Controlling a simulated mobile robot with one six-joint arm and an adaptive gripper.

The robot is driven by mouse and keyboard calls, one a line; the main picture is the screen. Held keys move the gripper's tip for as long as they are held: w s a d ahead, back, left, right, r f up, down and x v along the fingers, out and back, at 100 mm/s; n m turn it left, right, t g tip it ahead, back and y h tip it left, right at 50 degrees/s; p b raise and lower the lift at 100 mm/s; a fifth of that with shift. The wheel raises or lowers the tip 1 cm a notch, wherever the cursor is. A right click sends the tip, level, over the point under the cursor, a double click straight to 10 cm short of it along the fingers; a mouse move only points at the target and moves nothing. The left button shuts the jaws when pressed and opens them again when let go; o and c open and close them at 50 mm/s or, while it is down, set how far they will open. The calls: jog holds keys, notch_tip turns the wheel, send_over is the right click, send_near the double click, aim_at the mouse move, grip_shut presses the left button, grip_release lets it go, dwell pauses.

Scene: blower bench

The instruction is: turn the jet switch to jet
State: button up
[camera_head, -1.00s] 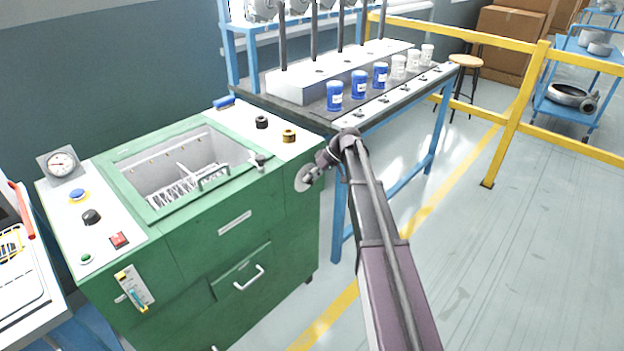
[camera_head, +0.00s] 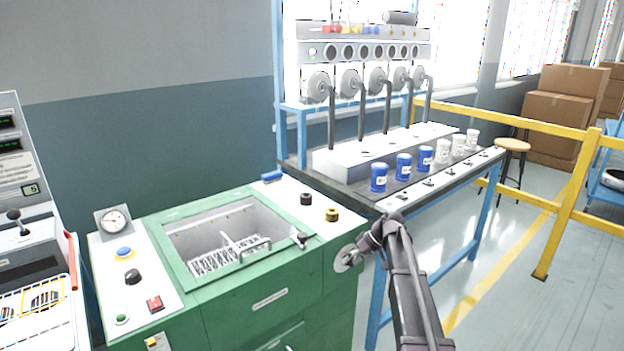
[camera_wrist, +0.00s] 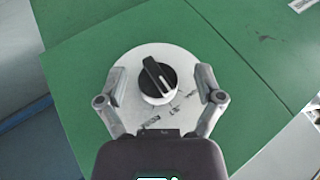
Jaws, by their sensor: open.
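The jet switch is a black-and-white round knob (camera_wrist: 158,80) on a pale round plate (camera_wrist: 130,98), mounted on the green cabinet's face. Its raised grip bar with a white line runs slantwise, upper left to lower right in the wrist view. Small dark labels on the plate are too blurred to read. My gripper (camera_wrist: 162,82) is open, one finger on each side of the knob, with visible gaps. I cannot tell how deep the fingers reach. In the head view the plate (camera_head: 346,259) shows beside my gripper (camera_head: 362,250), and the knob is hard to make out.
The green cabinet (camera_head: 240,306) has an open basin and several knobs on top. A blue-legged bench (camera_head: 478,222) with blue and white cups stands to the right. A yellow railing (camera_head: 570,205) is farther right. Open floor lies between bench and railing.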

jog(key=s+f+m+h, duration=0.2)
jog(key=s+m+h, duration=0.15)
jog(key=s, duration=1.15)
jog(key=s+f+m+h, duration=0.2)
jog(key=s+m+h, duration=0.15)
jog(key=s, duration=1.15)
notch_tip(320, 180, up, 22)
jog(key=w+p, duration=0.1)
jog(key=p, duration=2)
jog(key=shift+f+n+h+p, duration=0.2)
jog(key=shift+n+h+p, duration=0.1)
jog(key=shift+h+p, duration=0.1)
jog(key=shift+w, duration=0.1)
